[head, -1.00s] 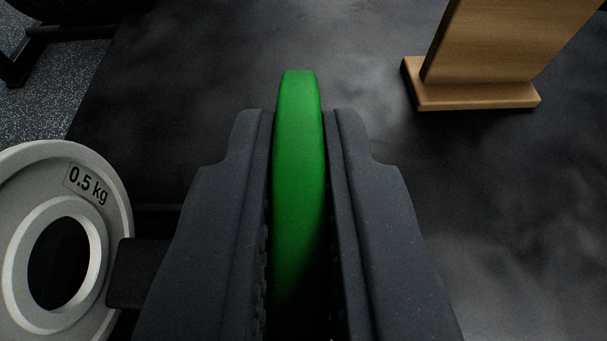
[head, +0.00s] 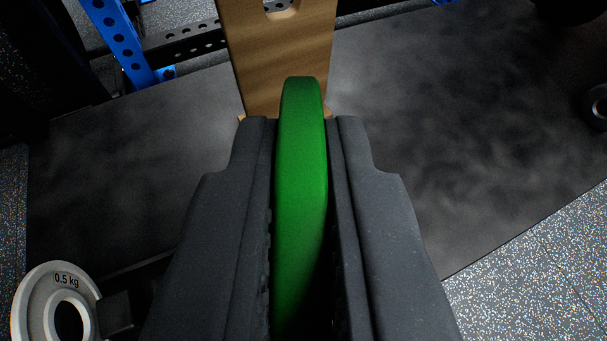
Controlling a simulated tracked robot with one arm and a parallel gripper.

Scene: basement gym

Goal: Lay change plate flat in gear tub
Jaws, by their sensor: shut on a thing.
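A green change plate (head: 302,180) stands on edge between the jaws of my gripper (head: 303,125). The gripper is shut on it, with one dark finger pressed to each face. The plate's rim faces up and away from me, and its lower part is hidden between the fingers. I see no gear tub in this view.
A wooden stand (head: 275,60) with a slot near its top rises straight ahead behind the plate. A grey 0.5 kg plate (head: 35,305) is at the lower left. A blue rack upright (head: 118,40) stands at the upper left. The black mat (head: 430,130) is mostly clear on the right.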

